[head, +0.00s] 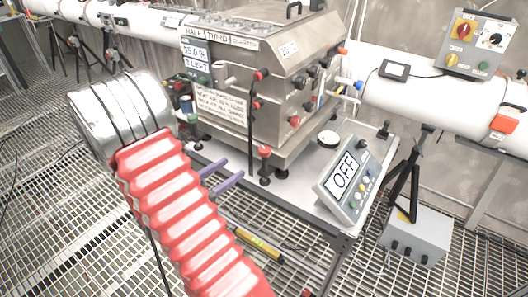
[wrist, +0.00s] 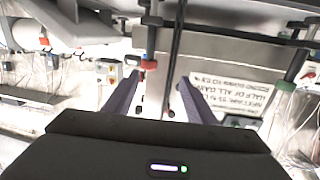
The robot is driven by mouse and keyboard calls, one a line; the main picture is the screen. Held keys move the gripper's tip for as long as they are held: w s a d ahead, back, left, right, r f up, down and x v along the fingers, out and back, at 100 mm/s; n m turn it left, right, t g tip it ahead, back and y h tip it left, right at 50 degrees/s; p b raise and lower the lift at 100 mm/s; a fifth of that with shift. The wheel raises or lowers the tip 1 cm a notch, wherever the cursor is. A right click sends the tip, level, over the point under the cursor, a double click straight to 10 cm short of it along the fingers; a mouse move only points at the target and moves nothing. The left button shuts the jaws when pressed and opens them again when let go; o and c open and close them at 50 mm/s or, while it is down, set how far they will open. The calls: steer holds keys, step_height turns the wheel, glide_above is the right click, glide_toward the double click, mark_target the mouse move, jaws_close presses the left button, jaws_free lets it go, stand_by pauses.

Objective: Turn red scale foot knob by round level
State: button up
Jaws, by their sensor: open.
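The red scale foot knob (head: 265,151) sits on a dark threaded foot at the near corner of the steel box's base plate. In the wrist view the red knob (wrist: 149,64) shows near the fingertips, between the two fingers in the picture. My gripper (head: 232,167) is open, its two purple fingers pointing at the knob from the left, with a gap visible in the head view.
The steel box (head: 222,104) with labels and coloured knobs stands on the table. A display panel reading OFF (head: 342,177) is at the table's right front. A green foot knob (head: 193,118) is at the left corner. A yellow spirit level (head: 259,244) lies below.

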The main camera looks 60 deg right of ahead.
mark_target(260, 155)
steer(key=shift+s+a+g, duration=0.1)
steer(key=shift+s+g, duration=0.5)
steer(key=shift+s, duration=0.25)
steer(key=shift+x, duration=6.9)
steer(key=shift+r, duration=0.2)
steer(key=c, duration=1)
